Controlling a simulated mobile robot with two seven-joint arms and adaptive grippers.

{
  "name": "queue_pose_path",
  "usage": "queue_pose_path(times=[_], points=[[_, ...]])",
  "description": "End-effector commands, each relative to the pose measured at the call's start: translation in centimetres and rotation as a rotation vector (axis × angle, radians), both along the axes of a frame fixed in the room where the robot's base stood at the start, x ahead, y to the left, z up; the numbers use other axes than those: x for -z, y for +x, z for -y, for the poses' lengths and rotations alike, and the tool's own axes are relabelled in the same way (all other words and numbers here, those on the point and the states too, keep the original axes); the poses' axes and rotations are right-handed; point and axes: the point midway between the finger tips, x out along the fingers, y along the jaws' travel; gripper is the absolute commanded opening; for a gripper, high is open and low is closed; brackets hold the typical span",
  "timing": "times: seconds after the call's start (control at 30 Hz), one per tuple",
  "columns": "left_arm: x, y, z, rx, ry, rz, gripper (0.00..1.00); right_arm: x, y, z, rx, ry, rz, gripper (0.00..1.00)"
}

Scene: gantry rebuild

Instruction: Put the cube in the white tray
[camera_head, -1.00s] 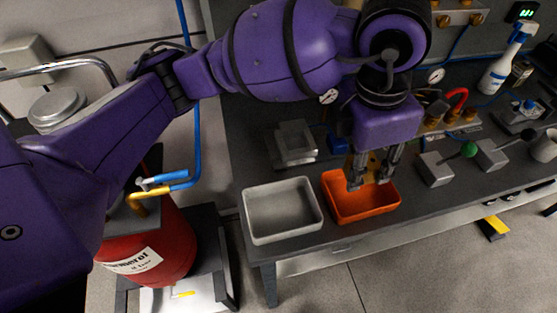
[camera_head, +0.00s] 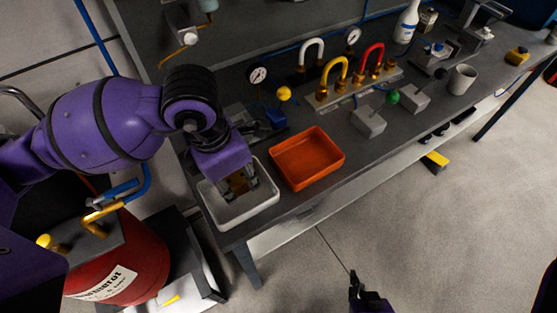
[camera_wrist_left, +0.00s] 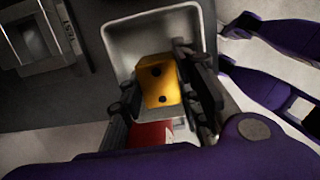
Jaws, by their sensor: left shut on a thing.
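The yellow cube (camera_wrist_left: 160,80) with dark round dots shows in the left wrist view between my left gripper's fingers. My left gripper (camera_head: 242,193) is shut on it, over the white tray (camera_head: 262,212). In the head view the fingers and the tray's inside overlap, and the cube is mostly hidden and dark. I cannot tell whether the cube touches the tray floor. The tray's pale wall also shows around the cube in the left wrist view (camera_wrist_left: 117,45). My right gripper (camera_head: 358,289) shows at the bottom of the head view, apart from the table; its jaw state is unclear.
An orange tray (camera_head: 308,160) stands just right of the white tray. Behind are a gauge (camera_head: 258,75), coloured pipes (camera_head: 335,82) and a grey block with a green knob (camera_head: 370,122). A red cylinder (camera_head: 125,262) stands on the left, off the table.

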Motion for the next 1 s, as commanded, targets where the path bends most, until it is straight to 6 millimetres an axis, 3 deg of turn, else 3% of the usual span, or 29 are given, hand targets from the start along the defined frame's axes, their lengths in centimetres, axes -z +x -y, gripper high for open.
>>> queue_pose_path(times=[0.2, 0.6, 0.63, 0.7, 0.77, 1.0], points=[[3.1, -0.2, -0.2, -0.003, 0.001, -0.006, 0.00, 0.0, -0.1, 0.4, -0.005, -0.009, 0.001, 0.00], [3.8, -0.2, -0.2, -0.001, 0.001, -0.003, 0.00, 0.0, 0.3, 0.4, -0.008, -0.010, 0.007, 0.00], [3.7, -0.2, -0.2, -0.001, 0.001, -0.003, 0.33, -0.1, 0.5, 0.4, -0.008, -0.010, 0.010, 0.00], [3.7, -0.2, -0.2, -0.001, 0.002, -0.003, 0.42, -0.2, 0.6, 0.3, -0.006, -0.008, 0.013, 0.00], [3.7, -0.2, -0.2, -0.001, 0.002, -0.003, 0.50, -0.2, 0.7, 0.2, -0.004, -0.006, 0.014, 0.00], [3.7, -0.2, -0.2, -0.002, 0.002, -0.003, 0.50, -0.2, 0.7, 0.0, 0.003, 0.000, 0.015, 0.00]])
